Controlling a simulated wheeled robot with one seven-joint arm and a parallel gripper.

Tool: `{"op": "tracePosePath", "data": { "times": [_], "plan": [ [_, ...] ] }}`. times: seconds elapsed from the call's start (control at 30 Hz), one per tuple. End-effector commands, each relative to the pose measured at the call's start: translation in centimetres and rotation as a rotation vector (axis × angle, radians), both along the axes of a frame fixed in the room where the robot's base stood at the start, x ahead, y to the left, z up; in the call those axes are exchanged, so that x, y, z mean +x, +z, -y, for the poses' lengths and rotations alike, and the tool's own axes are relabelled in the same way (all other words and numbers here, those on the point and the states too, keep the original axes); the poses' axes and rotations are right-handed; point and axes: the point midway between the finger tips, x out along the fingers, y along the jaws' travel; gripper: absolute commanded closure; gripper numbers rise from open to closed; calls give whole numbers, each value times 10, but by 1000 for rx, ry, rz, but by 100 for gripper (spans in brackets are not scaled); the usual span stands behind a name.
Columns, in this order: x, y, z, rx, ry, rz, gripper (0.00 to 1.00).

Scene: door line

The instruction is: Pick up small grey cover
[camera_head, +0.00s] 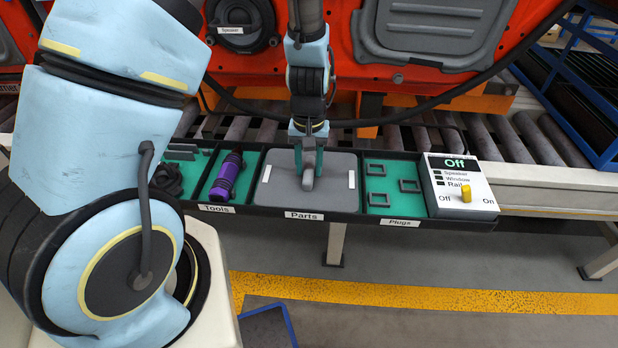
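A flat grey cover (335,193) lies in the compartment labelled Parts, in the middle of the long black tray. It has a raised grey handle (308,181) at its middle and small white strips at its left and right sides. My gripper (309,167) points down over the cover, with its fingers on either side of the handle. I cannot tell whether the fingers press on the handle. The cover appears to rest in the tray.
The Tools compartment (217,209) at left holds a purple-black tool (227,176). The Plugs compartment (400,221) at right holds several dark square plugs. A switch box (459,187) reads Off. An orange door (340,60) with a larger grey panel (432,35) stands behind the tray.

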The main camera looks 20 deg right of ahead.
Motion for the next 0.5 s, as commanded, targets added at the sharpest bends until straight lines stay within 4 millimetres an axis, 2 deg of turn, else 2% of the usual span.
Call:
{"op": "tracePosePath", "data": {
  "times": [0.07, 0.33, 0.5],
  "plan": [
    [0, 0, 0, 0, 0, 0, 68],
    [0, 0, 0, 0, 0, 0, 98],
    [0, 0, 0, 0, 0, 0, 100]
  ]
}}
